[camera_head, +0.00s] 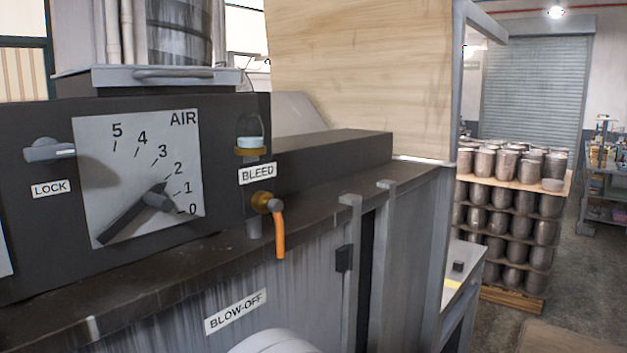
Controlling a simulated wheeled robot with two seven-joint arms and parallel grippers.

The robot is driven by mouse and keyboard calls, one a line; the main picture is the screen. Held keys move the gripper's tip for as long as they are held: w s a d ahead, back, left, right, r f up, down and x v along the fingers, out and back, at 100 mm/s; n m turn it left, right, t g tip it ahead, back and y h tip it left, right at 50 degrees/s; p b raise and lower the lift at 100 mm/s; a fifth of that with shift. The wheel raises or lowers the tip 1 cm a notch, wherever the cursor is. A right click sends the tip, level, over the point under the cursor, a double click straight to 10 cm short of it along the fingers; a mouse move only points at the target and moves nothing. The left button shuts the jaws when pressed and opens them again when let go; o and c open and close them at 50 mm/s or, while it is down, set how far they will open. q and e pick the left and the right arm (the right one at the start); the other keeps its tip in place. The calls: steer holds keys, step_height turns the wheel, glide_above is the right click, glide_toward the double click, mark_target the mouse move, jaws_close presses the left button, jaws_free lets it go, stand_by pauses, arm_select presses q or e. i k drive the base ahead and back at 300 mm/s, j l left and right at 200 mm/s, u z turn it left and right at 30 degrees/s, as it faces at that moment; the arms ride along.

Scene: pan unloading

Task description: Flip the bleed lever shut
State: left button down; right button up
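The bleed lever (280,236) is an orange handle on a brass valve (262,200), below the "BLEED" label (257,173) on the dark control panel. The handle hangs almost straight down, along a short grey pipe stub (254,228). Above the label is a small sight glass (250,143) with pale blue contents in a brass cup. Nothing touches the lever. Neither of my grippers shows in the head view.
Left of the lever are the "AIR" dial plate (100,160) with a dark pointer and the "LOCK" knob (48,151). A dark ledge (200,247) runs beneath. A pale rounded shape (275,342), unidentified, is at the bottom edge. Stacked pots (510,220) stand at right.

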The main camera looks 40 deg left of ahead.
mark_target(276, 206)
steer(key=k+u, duration=0.1)
steer(key=u, duration=0.75)
steer(key=k+j+u, duration=0.1)
steer(key=u, duration=0.3)
steer(key=j+u, duration=0.1)
steer(key=u, duration=0.3)
